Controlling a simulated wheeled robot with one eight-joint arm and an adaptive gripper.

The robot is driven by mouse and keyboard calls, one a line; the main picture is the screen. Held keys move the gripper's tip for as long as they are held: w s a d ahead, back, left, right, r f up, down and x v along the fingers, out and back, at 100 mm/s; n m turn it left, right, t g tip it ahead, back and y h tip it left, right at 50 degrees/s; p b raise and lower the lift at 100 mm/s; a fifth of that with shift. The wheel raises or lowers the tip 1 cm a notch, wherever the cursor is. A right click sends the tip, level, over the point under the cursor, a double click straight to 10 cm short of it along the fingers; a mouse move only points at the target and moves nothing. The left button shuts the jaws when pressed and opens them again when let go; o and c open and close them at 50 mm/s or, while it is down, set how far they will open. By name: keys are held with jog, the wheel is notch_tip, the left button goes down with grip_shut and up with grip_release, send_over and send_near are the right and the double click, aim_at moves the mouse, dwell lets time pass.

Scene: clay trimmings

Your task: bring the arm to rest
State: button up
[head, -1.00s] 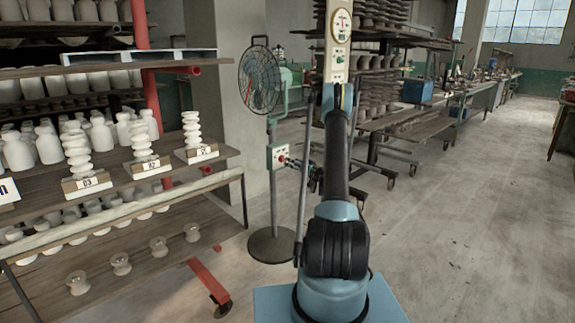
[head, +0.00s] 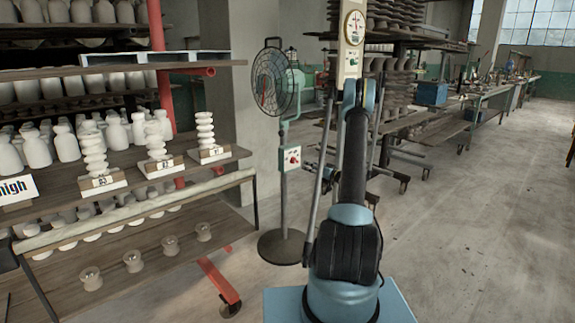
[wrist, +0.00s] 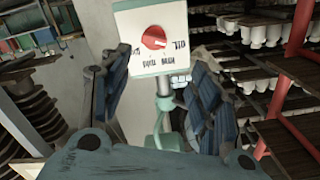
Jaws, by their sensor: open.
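My arm (head: 352,175) stands upright in the middle of the head view, bent at the top, with its wrist hanging low behind it. My gripper (head: 318,176) is small and partly hidden there, just right of the control box (head: 291,158) on the fan's stand. In the wrist view my gripper (wrist: 155,105) shows two dark blue fingers spread apart with nothing held between them. Beyond the gap is the white control box (wrist: 150,55) with a red knob (wrist: 154,38) and upside-down lettering. The fingers do not visibly touch the box.
The pedestal fan (head: 275,88) stands on a round base (head: 281,246). At left, a wooden shelf (head: 190,222) holds pale pots, several stacked clay pieces with number blocks, and a "high" sign (head: 15,189). Racks and a workbench (head: 490,95) stand behind; floor at right is clear.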

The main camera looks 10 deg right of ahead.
jog(key=s+a+r+g+h, duration=0.1)
jog(key=s+a+r+g, duration=0.2)
jog(key=s+a+r, duration=0.35)
jog(key=s+a+r+g+h, duration=0.1)
jog(key=s+a+r+g, duration=0.2)
jog(key=s, duration=0.7)
jog(key=s+a+r+g+h, duration=0.15)
jog(key=s+a+r, duration=0.25)
jog(key=s+r, duration=0.4)
jog(key=s+d+f+m+g+h, duration=0.1)
jog(key=s+d+f+h, duration=0.1)
jog(key=s, duration=1)
jog(key=s+d+f+m+g+h, duration=0.1)
jog(key=s+f, duration=0.3)
jog(key=s, duration=0.9)
jog(key=s+d+f+g+h, duration=0.2)
jog(key=s+d+f+h, duration=0.1)
jog(key=s, duration=1)
jog(key=shift+d+f+m+h, duration=0.2)
jog(key=shift+d+m+h, duration=0.15)
jog(key=shift+h, duration=0.2)
